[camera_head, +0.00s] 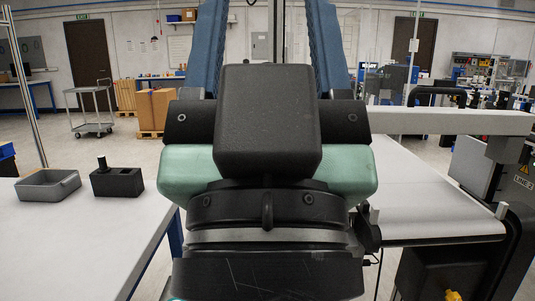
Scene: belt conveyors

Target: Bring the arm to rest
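My gripper (266,35) fills the middle of the view, seen from behind and very close. Its black housing block (268,120), mint-green body and black wrist rings stand in front of the scene. Two blue fingers point up, one on each side of the block, and stand wide apart. The far room shows between them, and I see nothing held there. The fingertips run out of the top of the frame. What lies directly behind the gripper body is hidden.
On the left, a white table (85,245) holds a grey bin (48,186) and a black block with holes (117,182). On the right, a belt conveyor (430,205) has a pale beam (455,121) above it. A cart (90,108) and cardboard boxes (155,108) stand farther back.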

